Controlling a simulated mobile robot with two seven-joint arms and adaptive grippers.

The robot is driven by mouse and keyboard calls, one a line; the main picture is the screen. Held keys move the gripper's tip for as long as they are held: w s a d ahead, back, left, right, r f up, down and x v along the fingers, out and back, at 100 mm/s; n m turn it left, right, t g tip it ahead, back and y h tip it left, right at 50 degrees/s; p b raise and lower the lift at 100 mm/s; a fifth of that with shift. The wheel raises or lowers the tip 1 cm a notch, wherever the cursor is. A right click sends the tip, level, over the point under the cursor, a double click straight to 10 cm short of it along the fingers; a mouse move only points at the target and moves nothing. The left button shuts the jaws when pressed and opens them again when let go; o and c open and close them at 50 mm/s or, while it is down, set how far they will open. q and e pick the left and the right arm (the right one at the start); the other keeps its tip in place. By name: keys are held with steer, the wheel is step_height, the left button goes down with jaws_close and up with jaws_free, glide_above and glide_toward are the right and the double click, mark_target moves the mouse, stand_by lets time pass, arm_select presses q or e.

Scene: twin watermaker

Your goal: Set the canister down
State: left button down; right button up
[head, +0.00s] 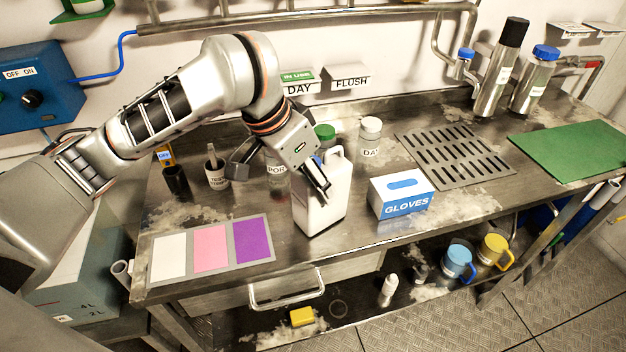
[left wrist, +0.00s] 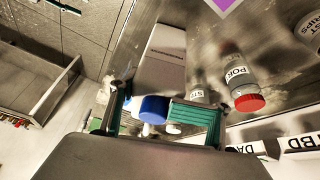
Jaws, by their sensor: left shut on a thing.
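The white canister (head: 322,205) is upright over the front middle of the metal bench (head: 420,215), left of the gloves box. Its base is at or very near the bench top; I cannot tell whether it touches. My left gripper (head: 318,178) reaches down from above and is shut on the canister at its top. In the left wrist view, the canister (left wrist: 163,65) and its blue cap (left wrist: 153,108) show between the teal finger pads (left wrist: 158,118). The gripper hides part of the canister's top in the head view. My right gripper is not in view.
The gloves box (head: 402,196) stands close right of the canister. A three-colour mat (head: 212,270) lies to the left. Bottles, including a white-capped one (head: 370,130), stand behind. A drain grate (head: 455,155) and green mat (head: 575,148) lie right. The bench's front edge is near.

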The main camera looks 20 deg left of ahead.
arm_select(q)
steer(key=c, duration=0.6)
jaws_free()
steer(key=p+v, duration=0.4)
steer(key=v, duration=0.8)
